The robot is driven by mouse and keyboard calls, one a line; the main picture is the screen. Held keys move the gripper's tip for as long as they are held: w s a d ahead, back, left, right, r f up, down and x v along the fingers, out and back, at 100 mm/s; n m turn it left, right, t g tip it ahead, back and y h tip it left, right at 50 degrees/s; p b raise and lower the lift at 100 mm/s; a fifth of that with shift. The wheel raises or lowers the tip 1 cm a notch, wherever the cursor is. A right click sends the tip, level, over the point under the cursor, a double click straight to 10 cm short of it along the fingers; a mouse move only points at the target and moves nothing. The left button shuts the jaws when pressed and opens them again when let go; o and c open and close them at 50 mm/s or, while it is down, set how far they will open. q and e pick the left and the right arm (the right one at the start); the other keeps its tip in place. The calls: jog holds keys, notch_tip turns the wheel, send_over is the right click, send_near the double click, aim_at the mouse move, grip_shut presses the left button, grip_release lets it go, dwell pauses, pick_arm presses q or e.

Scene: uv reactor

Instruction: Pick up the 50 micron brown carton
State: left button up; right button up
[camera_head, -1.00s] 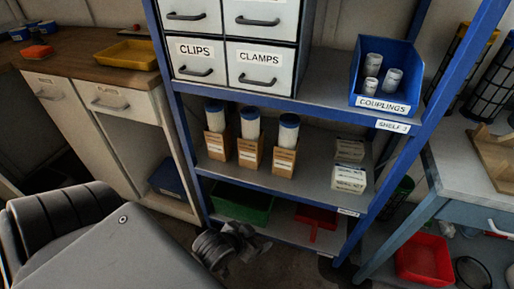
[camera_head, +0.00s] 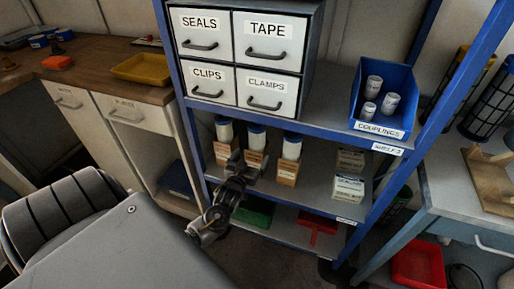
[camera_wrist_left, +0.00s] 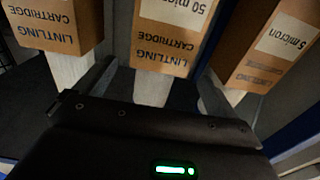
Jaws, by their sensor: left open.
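Three brown cartons with white, blue-capped cylinders stand in a row on the middle shelf. In the left wrist view, which is upside down, the middle carton (camera_wrist_left: 172,35) reads "50 micron". It appears to be the middle carton (camera_head: 254,161) in the head view, partly hidden by my gripper. The wrist view also shows a "5 micron" carton (camera_wrist_left: 270,45) and another carton (camera_wrist_left: 55,22) with its micron label unreadable. My left gripper (camera_head: 246,167) is open and empty in front of the row. Its fingers (camera_wrist_left: 152,88) lie either side of the middle cylinder in that picture, apparently short of it. My right gripper is out of view.
Small white boxes (camera_head: 348,187) stand right of the cartons. The drawer cabinet (camera_head: 242,52) and blue couplings bin (camera_head: 383,100) are on the shelf above. Blue shelf posts (camera_head: 178,90) flank the bay. Green and red trays (camera_head: 318,230) lie below.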

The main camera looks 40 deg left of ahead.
pick_arm(q)
jog(key=shift+x, duration=1.4)
jog(key=x, duration=0.3)
jog(key=shift+w+f, duration=0.3)
jog(key=shift+w+a, duration=0.15)
jog(key=shift+w, duration=0.1)
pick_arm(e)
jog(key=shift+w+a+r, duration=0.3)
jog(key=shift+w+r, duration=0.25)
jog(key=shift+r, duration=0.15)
pick_arm(q)
jog(key=shift+c, duration=1.2)
jog(key=shift+r, duration=0.1)
jog(key=c, duration=1)
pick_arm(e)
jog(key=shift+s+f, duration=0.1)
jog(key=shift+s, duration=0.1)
pick_arm(q)
jog(key=shift+c, duration=0.2)
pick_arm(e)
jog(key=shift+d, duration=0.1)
